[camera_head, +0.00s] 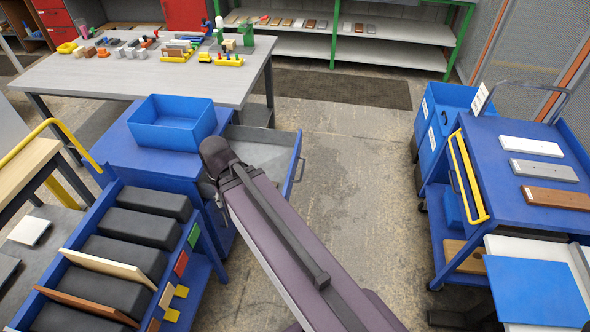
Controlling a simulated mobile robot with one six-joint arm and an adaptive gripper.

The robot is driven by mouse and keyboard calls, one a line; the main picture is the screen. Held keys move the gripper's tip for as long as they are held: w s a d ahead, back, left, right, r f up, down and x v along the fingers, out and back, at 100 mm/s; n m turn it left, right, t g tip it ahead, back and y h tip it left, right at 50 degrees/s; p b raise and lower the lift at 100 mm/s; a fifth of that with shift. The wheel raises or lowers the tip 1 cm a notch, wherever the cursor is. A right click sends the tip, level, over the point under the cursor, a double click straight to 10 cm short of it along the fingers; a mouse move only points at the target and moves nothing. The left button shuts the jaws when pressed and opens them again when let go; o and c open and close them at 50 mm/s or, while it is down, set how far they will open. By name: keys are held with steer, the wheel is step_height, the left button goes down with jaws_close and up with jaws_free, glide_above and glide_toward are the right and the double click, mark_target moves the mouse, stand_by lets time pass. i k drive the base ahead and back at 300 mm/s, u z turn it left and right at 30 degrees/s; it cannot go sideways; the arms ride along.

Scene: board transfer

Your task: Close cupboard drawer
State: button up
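The blue cupboard (128,150) stands left of centre. Its drawer (297,167) is pulled out to the right, with a blue front panel and a grey inside that looks empty where it shows. My arm reaches up from the bottom edge and ends in a dark rounded joint beside the cupboard's near right corner. It covers the near part of the drawer and the cupboard side. My gripper cannot be made out; it is hidden behind or below my arm, so contact with the drawer cannot be told.
A blue open bin (172,138) sits on the cupboard. A blue rack (90,215) with dark slots and boards stands in front. A grey table (110,75) with small parts is behind. A blue cart (505,200) with boards stands right. The floor (350,165) between is clear.

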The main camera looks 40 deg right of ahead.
mark_target(278, 152)
steer(key=z, duration=1.55)
steer(key=i, duration=1.7)
steer(key=u, duration=0.35)
